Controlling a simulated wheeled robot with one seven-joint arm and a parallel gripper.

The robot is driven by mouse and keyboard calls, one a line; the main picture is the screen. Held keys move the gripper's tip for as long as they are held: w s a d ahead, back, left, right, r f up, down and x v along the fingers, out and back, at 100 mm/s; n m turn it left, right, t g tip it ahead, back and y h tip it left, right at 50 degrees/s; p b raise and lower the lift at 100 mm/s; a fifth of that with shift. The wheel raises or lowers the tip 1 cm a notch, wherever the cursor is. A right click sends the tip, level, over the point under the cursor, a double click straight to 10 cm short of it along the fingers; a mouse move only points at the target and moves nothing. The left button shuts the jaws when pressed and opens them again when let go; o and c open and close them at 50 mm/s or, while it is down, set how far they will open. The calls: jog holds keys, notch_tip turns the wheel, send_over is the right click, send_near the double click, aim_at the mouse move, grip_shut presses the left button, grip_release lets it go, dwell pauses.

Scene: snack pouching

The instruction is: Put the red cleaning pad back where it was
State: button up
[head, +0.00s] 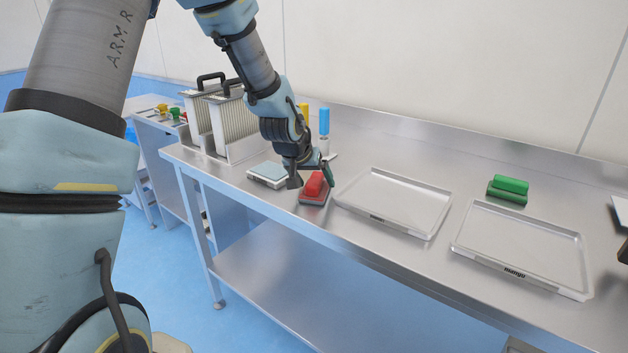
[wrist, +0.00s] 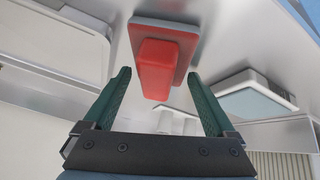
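The red cleaning pad (head: 314,187) sits near the front edge of the steel table, between a small pale blue-topped box and an empty tray. It has a red block handle on a flat red plate with a grey base. My gripper (head: 311,173) is just above and behind it in the head view. In the wrist view the handle (wrist: 156,68) shows between and beyond the two green fingers of my gripper (wrist: 158,76). The fingers are spread, with a visible gap on each side of the handle. No contact is visible.
The blue-topped box (head: 267,174) is left of the pad; two metal trays (head: 395,198) (head: 522,245) lie to the right. A green pad (head: 508,188) lies behind the far tray. Ribbed racks (head: 226,125) stand at the left; blue (head: 324,120) and yellow-topped bottles are behind.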

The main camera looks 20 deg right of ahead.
jog(key=shift+o, duration=0.5)
jog(key=shift+r, duration=0.1)
jog(key=shift+r, duration=0.2)
jog(key=v, duration=1.2)
jog(key=s+a+f+n+y, duration=0.1)
jog(key=s+a+n, duration=0.1)
jog(key=a, duration=0.8)
jog(key=s+a+f+n+g+y, duration=0.1)
jog(key=s+a+f+n+y, duration=0.1)
jog(key=a, duration=0.8)
jog(key=s+a+f+n+g+y, duration=0.1)
jog(key=s+a+n+y, duration=0.1)
jog(key=a, duration=0.9)
jog(key=shift+s+f+n, duration=0.3)
jog(key=shift+s+f, duration=0.05)
jog(key=shift+s, duration=0.45)
